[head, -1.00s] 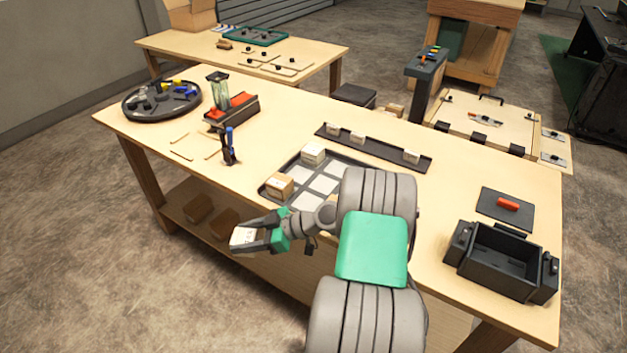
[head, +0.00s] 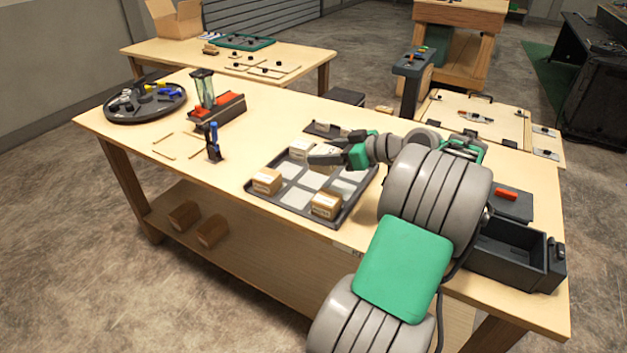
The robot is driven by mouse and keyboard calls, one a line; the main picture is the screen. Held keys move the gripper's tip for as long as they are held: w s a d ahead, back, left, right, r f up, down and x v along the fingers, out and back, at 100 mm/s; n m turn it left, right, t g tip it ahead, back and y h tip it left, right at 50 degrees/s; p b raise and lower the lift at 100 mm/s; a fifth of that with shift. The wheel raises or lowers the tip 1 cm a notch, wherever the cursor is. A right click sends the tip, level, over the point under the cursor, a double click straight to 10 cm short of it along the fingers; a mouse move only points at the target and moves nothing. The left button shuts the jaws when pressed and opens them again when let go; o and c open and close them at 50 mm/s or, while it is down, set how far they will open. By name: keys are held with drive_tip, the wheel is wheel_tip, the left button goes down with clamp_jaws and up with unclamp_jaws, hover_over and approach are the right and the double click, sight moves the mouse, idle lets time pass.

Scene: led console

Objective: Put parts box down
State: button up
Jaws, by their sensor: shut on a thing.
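My gripper (head: 332,158) is shut on a small parts box (head: 324,153), mostly hidden by the fingers. It holds the box over the back part of a dark tray (head: 338,222) with pale square places. I cannot tell whether the held box touches the tray. Three cardboard-coloured boxes are in the tray: one at the back left (head: 300,149), one at the front left (head: 265,181) and one at the front right (head: 325,204). My arm covers the tray's right back corner.
A dark rail (head: 318,129) behind the tray is mostly hidden by my arm. A black open bin (head: 505,250) stands at the right. A red-and-black device (head: 217,108), a blue-handled tool (head: 213,142) and a round tray (head: 146,103) stand to the left. Bare tabletop lies left of the tray.

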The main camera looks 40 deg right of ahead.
drive_tip(key=w+f, duration=0.2)
drive_tip(key=w+d+f, duration=0.1)
drive_tip(key=w+f, duration=0.1)
drive_tip(key=w+d+f, duration=0.1)
drive_tip(key=w+f, duration=0.1)
drive_tip(key=w, duration=0.1)
drive_tip(key=shift+d+f+p, duration=0.1)
drive_tip(key=shift+d+p, duration=0.15)
drive_tip(key=shift+p, duration=0.1)
drive_tip(key=f, duration=0.3)
drive_tip(key=shift+w+f, duration=0.2)
drive_tip(key=shift+w, duration=0.1)
drive_tip(key=shift+f, duration=0.35)
drive_tip(key=o, duration=1.4)
drive_tip(key=shift+r, duration=0.1)
drive_tip(key=shift+o, duration=0.2)
